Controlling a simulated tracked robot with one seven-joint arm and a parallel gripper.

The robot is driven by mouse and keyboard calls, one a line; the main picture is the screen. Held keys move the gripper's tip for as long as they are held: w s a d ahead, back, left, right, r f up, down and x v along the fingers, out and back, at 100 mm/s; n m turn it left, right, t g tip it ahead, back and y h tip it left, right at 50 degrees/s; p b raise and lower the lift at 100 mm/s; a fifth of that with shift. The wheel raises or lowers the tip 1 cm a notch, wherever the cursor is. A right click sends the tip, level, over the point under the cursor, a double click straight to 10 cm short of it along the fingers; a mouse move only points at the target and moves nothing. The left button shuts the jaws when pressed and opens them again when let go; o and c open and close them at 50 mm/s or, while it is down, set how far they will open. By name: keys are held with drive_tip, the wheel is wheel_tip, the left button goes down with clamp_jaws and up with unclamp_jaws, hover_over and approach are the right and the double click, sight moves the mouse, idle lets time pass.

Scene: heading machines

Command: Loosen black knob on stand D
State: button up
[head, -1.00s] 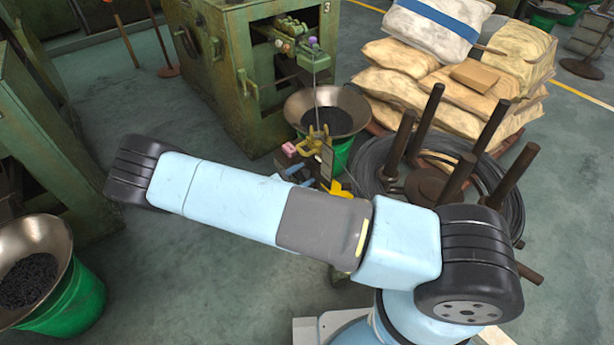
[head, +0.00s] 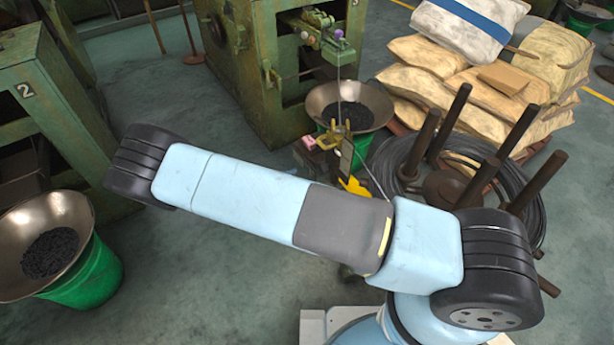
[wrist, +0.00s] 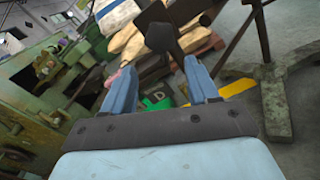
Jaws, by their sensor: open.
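In the wrist view my gripper (wrist: 158,70) is open, its two blue fingers apart with nothing held between them. A dark rounded piece (wrist: 160,37), possibly the black knob, appears just beyond the fingertips, with a dark square block above it; I cannot tell its distance. A plate marked D (wrist: 160,96) shows between the fingers, lower down. In the head view the stand (head: 347,155) carries a yellow clamp (head: 335,132), a pink block (head: 309,143) and a yellow lower part (head: 355,187). My arm hides its base, and the black knob is not distinct there.
A green heading machine (head: 240,80) stands behind the stand, with a metal bowl (head: 372,98) beside it. A wire coil with upright posts (head: 452,180) is to the right, sacks (head: 440,55) behind. Machine 2 (head: 50,120) and another bowl (head: 60,220) are left. Floor between is open.

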drive_tip(key=shift+v, duration=1.6)
drive_tip(key=shift+r, duration=0.1)
drive_tip(key=w+d+r+m+g+y, duration=0.1)
drive_tip(key=d+r+m+g+y, duration=0.4)
drive_tip(key=r, duration=0.6)
drive_tip(key=d+r+m+g+y, duration=0.1)
drive_tip(key=d+r+m+g, duration=0.15)
drive_tip(key=d+r, duration=0.65)
drive_tip(key=w+d+r+m+g+y, duration=0.1)
drive_tip(key=d+r+m+g+y, duration=0.3)
drive_tip(key=r, duration=0.9)
drive_tip(key=s+d+r+m+t+y, duration=0.1)
drive_tip(key=s+d+r+m+y, duration=0.1)
drive_tip(key=s+d+r, duration=0.4)
drive_tip(key=s+d+r+m+t+y, duration=0.1)
drive_tip(key=s+d+r+m+t, duration=0.15)
drive_tip(key=r, duration=0.45)
drive_tip(key=s+d+r+m+t+y, duration=0.1)
drive_tip(key=s+d+r+m, duration=0.1)
drive_tip(key=s, duration=0.4)
drive_tip(key=s+d+r+m+t+y, duration=0.1)
drive_tip(key=s+d+r+t, duration=0.1)
drive_tip(key=s, duration=0.4)
wheel_tip(320, 180, up, 3)
drive_tip(key=shift+d+f+m+t, duration=0.2)
drive_tip(key=shift+d+m+t, duration=0.15)
drive_tip(key=shift+d, duration=0.3)
